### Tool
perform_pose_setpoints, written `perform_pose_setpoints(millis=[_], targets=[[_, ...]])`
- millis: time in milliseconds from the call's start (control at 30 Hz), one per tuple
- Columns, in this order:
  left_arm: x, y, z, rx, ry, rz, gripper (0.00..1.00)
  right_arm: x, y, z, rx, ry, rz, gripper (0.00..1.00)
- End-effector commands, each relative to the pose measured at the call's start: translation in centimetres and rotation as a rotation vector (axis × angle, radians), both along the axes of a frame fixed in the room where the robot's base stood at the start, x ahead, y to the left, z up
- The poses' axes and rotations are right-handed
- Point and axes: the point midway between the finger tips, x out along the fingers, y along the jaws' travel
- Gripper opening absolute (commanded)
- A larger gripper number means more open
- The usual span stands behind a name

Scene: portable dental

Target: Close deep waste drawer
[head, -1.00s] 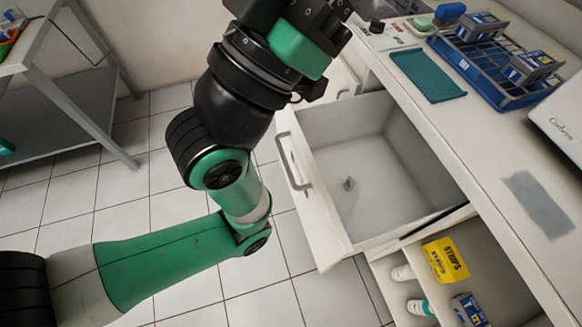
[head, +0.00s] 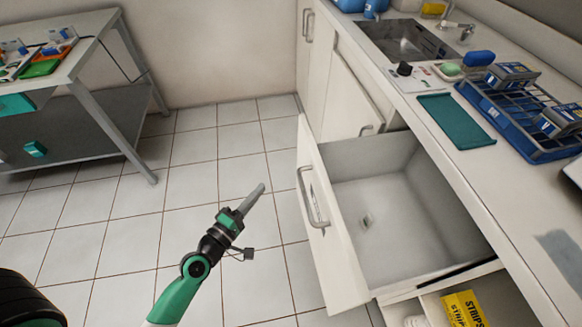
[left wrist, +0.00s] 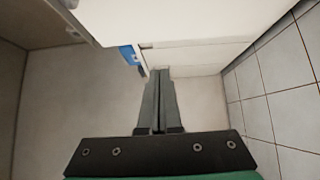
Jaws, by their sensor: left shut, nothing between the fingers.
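The deep waste drawer (head: 335,245) is pulled well out of the white cabinet in the head view. My left gripper (head: 259,190) is shut and empty, left of the drawer front and apart from the handle, over the floor. In the left wrist view the shut fingers (left wrist: 160,85) point toward white cabinet surfaces. My right gripper is not in view.
A yellow box (head: 464,308) stands in an open compartment below right. A grey table (head: 75,85) stands at left. The tiled floor between is clear.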

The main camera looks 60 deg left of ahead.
Motion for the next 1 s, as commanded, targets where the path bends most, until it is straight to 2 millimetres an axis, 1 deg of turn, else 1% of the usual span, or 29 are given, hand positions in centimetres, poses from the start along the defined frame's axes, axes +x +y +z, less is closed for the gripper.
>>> perform_pose_setpoints(millis=[167,267,500,533,600,700,800,1000], targets=[[2.5,0.9,0.5,0.004,-0.002,-0.004,0.0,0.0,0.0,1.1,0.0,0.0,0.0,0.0],[4.5,1.7,0.5,0.004,-0.003,-0.004,0.0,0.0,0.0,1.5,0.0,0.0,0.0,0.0],[9.3,3.6,0.3,0.005,-0.001,-0.004,0.0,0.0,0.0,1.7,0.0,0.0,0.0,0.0],[9.9,3.3,0.7,0.003,0.001,-0.007,0.0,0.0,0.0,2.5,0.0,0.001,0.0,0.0],[10.9,2.6,0.6,0.004,0.003,-0.009,0.0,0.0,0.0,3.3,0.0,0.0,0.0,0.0],[12.0,2.2,0.4,0.005,0.001,-0.006,0.0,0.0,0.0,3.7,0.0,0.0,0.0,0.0],[12.5,2.0,0.3,0.005,0.001,-0.005,0.0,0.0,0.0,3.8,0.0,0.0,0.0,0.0],[12.7,1.9,0.1,0.005,0.001,-0.004,0.0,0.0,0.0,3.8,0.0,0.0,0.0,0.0]])
